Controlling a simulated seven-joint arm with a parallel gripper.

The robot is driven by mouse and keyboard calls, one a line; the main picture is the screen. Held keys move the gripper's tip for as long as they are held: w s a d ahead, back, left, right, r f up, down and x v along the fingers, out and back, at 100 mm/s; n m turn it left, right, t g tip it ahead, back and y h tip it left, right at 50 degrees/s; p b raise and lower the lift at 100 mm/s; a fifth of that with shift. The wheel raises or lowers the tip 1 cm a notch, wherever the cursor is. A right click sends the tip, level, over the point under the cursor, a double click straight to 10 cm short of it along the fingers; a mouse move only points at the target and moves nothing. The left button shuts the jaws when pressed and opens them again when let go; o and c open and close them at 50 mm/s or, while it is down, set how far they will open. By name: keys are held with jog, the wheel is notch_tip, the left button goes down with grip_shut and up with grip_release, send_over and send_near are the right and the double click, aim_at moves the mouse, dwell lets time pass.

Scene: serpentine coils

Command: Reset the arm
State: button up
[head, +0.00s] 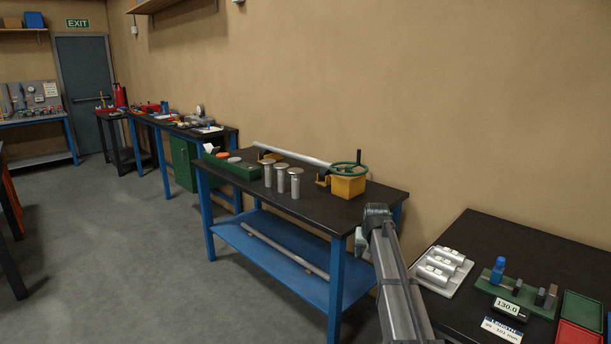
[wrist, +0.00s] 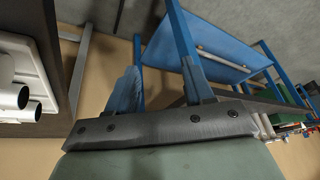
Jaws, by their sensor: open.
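My gripper (wrist: 162,88) shows in the wrist view with its two blue-grey fingers spread apart and nothing between them. It is over open space, with the blue lower shelf (wrist: 205,45) of the middle bench beyond the fingers. In the head view my arm (head: 397,285) rises from the bottom edge, in front of the gap between the middle bench (head: 335,205) and the right table (head: 500,235). The fingers cannot be made out clearly in the head view.
A white tray (head: 425,280) with several metal cylinders is on the right table, beside a green fixture (head: 518,296) and a 130.0 display (head: 507,307). Metal cylinders, a green box (head: 240,171) and a yellow block with a handwheel (head: 348,186) stand on the middle bench.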

jog(key=s+a+f, duration=0.2)
jog(key=a+f, duration=0.3)
jog(key=f, duration=0.2)
jog(key=s+f+n+g, duration=0.1)
jog(key=s+f+g, duration=0.2)
jog(key=s+f, duration=1.05)
jog(key=s+f+g, duration=0.2)
jog(key=s+f, duration=0.9)
jog(key=f, duration=0.5)
jog(key=s+f+g, duration=0.2)
jog(key=s+f, duration=0.2)
jog(key=s, duration=0.9)
jog(key=s+d+f+g, duration=0.1)
jog(key=s+f, duration=0.3)
jog(key=s, duration=0.9)
jog(key=s+f+g, duration=0.3)
jog(key=s+f, duration=0.1)
jog(key=s, duration=0.8)
jog(key=shift+s+d+f+g, duration=0.15)
jog(key=shift+s+f+g, duration=0.15)
jog(key=shift+s, duration=0.1)
